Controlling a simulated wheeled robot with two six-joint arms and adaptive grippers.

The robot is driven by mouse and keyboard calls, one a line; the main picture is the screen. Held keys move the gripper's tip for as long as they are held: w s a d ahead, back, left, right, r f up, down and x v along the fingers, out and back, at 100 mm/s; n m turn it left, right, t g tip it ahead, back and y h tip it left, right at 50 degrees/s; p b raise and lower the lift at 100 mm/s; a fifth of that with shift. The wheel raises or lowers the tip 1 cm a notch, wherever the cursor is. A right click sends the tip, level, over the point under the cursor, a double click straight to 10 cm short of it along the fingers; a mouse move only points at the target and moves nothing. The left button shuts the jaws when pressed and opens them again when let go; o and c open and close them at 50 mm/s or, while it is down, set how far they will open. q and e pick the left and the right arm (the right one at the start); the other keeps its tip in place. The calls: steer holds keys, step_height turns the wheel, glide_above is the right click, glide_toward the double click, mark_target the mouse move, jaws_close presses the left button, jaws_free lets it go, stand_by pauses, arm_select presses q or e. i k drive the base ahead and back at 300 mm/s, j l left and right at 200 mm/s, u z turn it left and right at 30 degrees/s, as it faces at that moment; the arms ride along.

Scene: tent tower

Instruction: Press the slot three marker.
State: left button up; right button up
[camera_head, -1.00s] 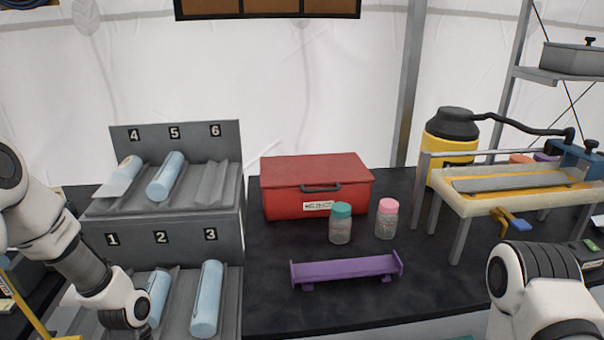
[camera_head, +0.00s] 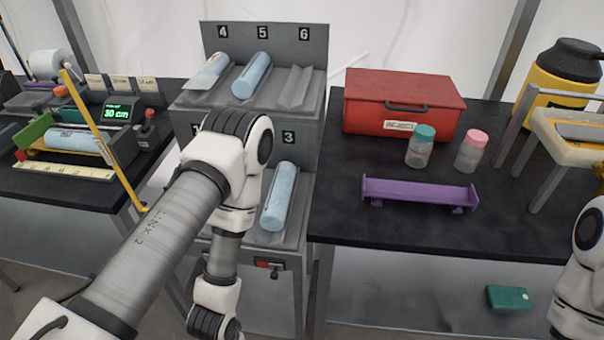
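The slot three marker (camera_head: 288,137) is a black plate with a white 3 on the grey rack (camera_head: 317,105), at the right of the lower row. A light blue roll (camera_head: 279,197) lies in the slot below it. My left arm crosses in front of the rack and hides the 2 marker and most of the 1 marker. The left arm's visible end hangs low at the bottom of the view, and its gripper is not visible. Part of my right arm shows at the right edge; its gripper is out of view.
Slots four and five hold blue rolls (camera_head: 251,76); slot six is empty. A red box (camera_head: 403,104), two jars (camera_head: 420,150) and a purple stand (camera_head: 418,194) are on the black table. At left, a bench holds a device with a green display (camera_head: 118,112).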

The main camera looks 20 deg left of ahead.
mark_target(276, 267)
steer(key=u, duration=0.95)
